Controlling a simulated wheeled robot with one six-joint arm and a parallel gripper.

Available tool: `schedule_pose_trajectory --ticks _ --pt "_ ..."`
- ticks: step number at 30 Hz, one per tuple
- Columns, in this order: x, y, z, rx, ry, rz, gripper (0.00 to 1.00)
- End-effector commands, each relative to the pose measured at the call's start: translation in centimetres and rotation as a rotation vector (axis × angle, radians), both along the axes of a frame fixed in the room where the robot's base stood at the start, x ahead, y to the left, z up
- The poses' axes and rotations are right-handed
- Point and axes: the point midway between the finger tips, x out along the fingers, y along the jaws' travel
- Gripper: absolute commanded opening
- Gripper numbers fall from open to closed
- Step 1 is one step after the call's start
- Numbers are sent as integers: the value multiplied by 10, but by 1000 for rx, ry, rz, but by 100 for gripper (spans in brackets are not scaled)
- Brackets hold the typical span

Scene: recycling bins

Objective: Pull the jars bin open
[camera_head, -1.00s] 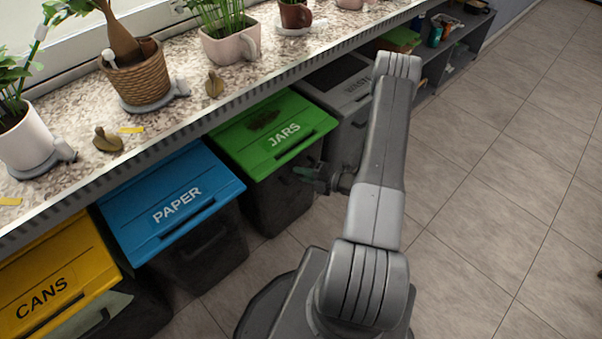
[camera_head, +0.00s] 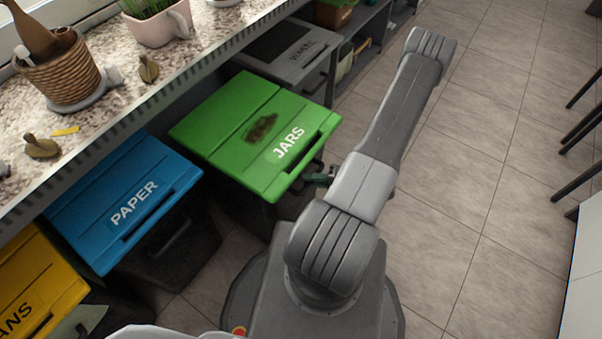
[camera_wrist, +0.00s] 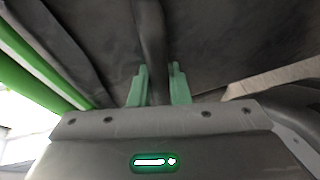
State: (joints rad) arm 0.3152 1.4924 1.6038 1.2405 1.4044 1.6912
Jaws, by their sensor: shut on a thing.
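The jars bin (camera_head: 232,148) has a green lid with a white JARS label and a dark stain. It stands out from under the counter, ahead of the blue bin beside it. My gripper (camera_head: 318,177) is at the bin's front, just below the lid's edge, partly hidden by my arm. In the wrist view, the green fingers of my gripper (camera_wrist: 159,88) are shut on the dark handle (camera_wrist: 151,45) of the bin. The dark front wall of the bin (camera_wrist: 215,40) fills the top of that view.
The blue paper bin (camera_head: 95,215) and the yellow cans bin (camera_head: 25,300) stand to the left under the counter (camera_head: 190,70). A grey waste bin (camera_head: 285,50) is behind to the right. Tiled floor (camera_head: 450,200) is free on the right; dark legs (camera_head: 580,130) stand at the far right.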

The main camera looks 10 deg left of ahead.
Motion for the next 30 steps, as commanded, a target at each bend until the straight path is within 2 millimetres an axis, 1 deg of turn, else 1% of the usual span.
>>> schedule_pose_trajectory --ticks 3,13,14,15,25,28,30 --pt "-1 -5 0 -1 -2 -1 0" --pt "-1 -6 0 -2 -3 1 0" --pt "-1 -6 0 -2 -3 1 20" --pt "-1 -6 0 -2 -3 1 25" --pt "-1 -8 1 -1 -2 -1 25" --pt "-1 -17 3 0 -2 -5 25" --pt "0 -27 5 0 -2 -5 25"
